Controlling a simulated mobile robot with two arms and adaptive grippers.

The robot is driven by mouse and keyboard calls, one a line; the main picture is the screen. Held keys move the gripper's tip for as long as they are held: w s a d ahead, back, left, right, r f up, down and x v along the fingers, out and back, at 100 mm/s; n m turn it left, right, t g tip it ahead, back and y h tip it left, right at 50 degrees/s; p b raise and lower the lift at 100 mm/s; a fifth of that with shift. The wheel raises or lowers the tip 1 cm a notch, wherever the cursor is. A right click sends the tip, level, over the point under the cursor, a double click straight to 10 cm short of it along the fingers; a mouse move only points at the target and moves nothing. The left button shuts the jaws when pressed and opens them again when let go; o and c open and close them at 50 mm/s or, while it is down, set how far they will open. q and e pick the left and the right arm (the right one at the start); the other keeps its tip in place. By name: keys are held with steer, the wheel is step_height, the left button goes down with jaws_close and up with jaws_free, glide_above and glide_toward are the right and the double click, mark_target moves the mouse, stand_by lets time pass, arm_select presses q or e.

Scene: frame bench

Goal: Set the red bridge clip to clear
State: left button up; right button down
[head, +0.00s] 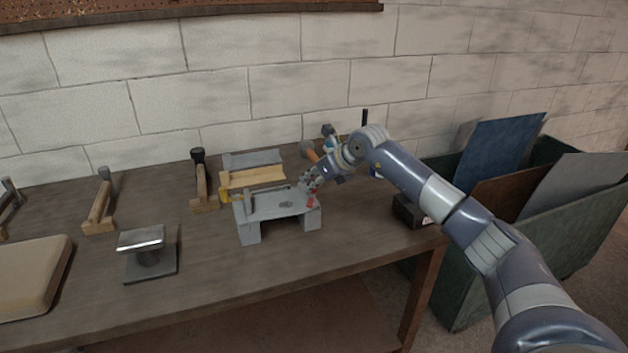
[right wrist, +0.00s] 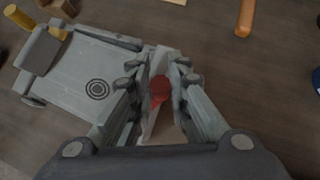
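The red bridge clip (head: 311,204) sits at the right end of the grey bridge (head: 270,206) on the bench. In the right wrist view the red clip (right wrist: 160,88) shows between the fingers of my right gripper (right wrist: 161,72). The fingers stand apart on either side of it, with a gap visible around the clip. The right gripper (head: 308,185) comes down over that end of the bridge in the head view and partly hides it. The grey bridge top (right wrist: 75,75) with a ring mark lies left of the fingers. My left gripper is not in view.
Clamps or planes with wooden parts (head: 205,195), a metal stand (head: 149,259) and a beige pad (head: 30,275) are to the left. A dark block (head: 408,211) and a green bin (head: 470,285) are to the right.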

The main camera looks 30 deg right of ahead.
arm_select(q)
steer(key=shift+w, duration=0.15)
arm_select(e)
steer(key=shift+f, duration=0.15)
steer(key=shift+w+a+n+y, duration=0.1)
steer(key=shift+a+n+y, duration=0.05)
steer(key=shift+n+y, duration=0.7)
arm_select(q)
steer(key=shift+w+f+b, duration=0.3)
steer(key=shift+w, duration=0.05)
arm_select(e)
steer(key=shift+w+a+f+n+g+y, duration=0.1)
steer(key=shift+a+n+g+y, duration=0.1)
steer(key=shift+n+g+y, duration=0.5)
steer(key=shift+w+a+n+g+y, duration=0.1)
steer(key=shift+a+n+g+y, duration=0.2)
steer(key=shift+n, duration=0.75)
steer(key=shift+s+d, duration=0.1)
steer(key=c, duration=1.5)
jaws_free()
steer(key=shift+c, duration=0.2)
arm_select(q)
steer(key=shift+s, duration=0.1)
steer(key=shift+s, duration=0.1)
